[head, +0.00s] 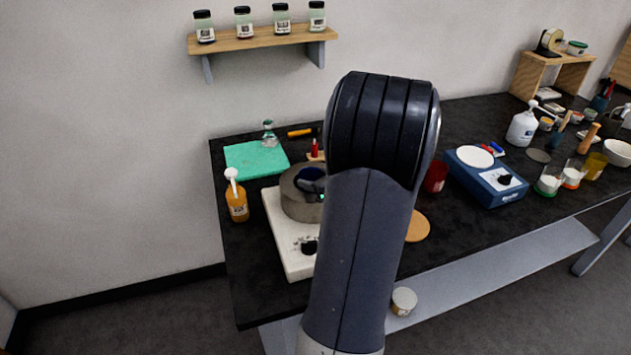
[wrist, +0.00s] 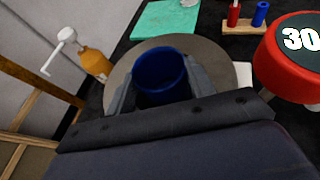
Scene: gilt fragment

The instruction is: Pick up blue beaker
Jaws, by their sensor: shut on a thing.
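The blue beaker (wrist: 160,78) is a dark blue open-topped cup in the middle of the wrist view. The two fingers of my gripper (wrist: 161,88) stand on either side of it, shut on its walls. Behind and below it is a round grey-brown vessel or plate (wrist: 121,73); I cannot tell whether the beaker touches it. In the head view the beaker (head: 311,174) shows as a small dark blue shape over the round grey vessel (head: 300,206) on the white hotplate (head: 283,236). My arm hides the right side there.
A red round object marked 30 (wrist: 289,62) is close on the right in the wrist view. A blue scale (head: 486,180) stands farther right.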

